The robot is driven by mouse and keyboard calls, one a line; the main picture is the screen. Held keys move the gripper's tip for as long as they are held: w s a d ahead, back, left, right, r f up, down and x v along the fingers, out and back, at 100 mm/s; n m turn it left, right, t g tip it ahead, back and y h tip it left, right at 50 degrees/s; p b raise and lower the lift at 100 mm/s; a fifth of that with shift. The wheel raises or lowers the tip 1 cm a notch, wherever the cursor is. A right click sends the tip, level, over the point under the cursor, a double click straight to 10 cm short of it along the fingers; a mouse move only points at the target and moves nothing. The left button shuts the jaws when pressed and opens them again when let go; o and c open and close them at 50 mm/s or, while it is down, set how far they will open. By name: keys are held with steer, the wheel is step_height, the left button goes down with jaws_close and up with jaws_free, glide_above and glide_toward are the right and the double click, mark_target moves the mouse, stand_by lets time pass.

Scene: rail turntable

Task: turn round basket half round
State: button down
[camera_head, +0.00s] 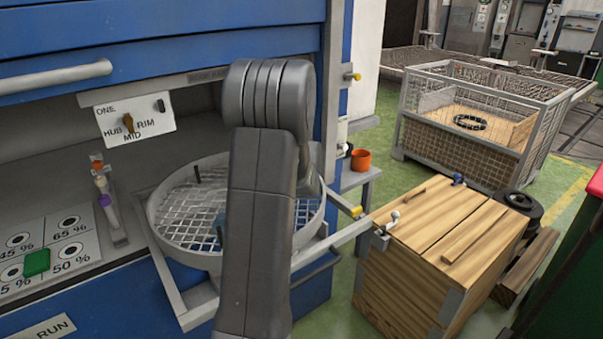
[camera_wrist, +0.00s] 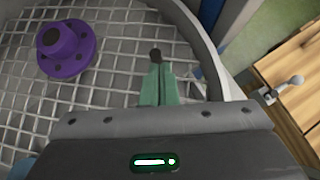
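The round basket (camera_head: 165,235) is a grey ring with a wire-mesh floor, set in a frame in front of the blue machine. A dark upright peg (camera_head: 197,172) stands at its far side. In the wrist view the basket's mesh (camera_wrist: 110,95) and its curved wall (camera_wrist: 232,75) fill much of the picture. A purple flanged part (camera_wrist: 66,50) lies on the mesh at upper left. My gripper (camera_wrist: 157,68) has its green fingers close together around a dark round-topped peg (camera_wrist: 155,54) near the wall. In the head view my arm hides the gripper and part of the basket.
A wooden crate (camera_head: 455,235) with a metal latch stands right of the basket. An orange cup (camera_head: 361,160) is on a side shelf. A selector panel (camera_head: 134,122) and a percent panel (camera_head: 45,255) with a green block are at left. A mesh cage (camera_head: 470,120) stands behind.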

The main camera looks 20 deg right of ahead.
steer(key=shift+w+a+r+n+y+p, duration=0.15)
steer(key=shift+w+n+y+p, duration=0.55)
steer(key=shift+w+p, duration=0.45)
steer(key=shift+w+a+r+n+y+p, duration=0.15)
steer(key=shift+w+n+y+p, duration=0.55)
steer(key=shift+w+p, duration=0.4)
steer(key=w+n+p, duration=0.1)
steer(key=w, duration=0.1)
steer(key=w+a+n+y+p, duration=0.1)
steer(key=p, duration=0.1)
steer(key=shift+w+n+y, duration=0.3)
steer(key=shift+w, duration=0.1)
steer(key=shift+w+a+f+n+g+y+p, duration=0.1)
steer(key=shift+w+a+n+g+y+p, duration=0.05)
steer(key=shift+w+a+n+y+p, duration=0.4)
steer(key=shift+w+a+f+n+g+y+p, duration=0.15)
steer(key=shift+w+n+p, duration=0.1)
steer(key=shift+w+p, duration=0.35)
steer(key=shift+w+a, duration=0.3)
steer(key=shift+w, duration=0.2)
steer(key=shift+w+a, duration=0.25)
steer(key=shift+w, duration=0.2)
steer(key=shift+a+f, duration=0.1)
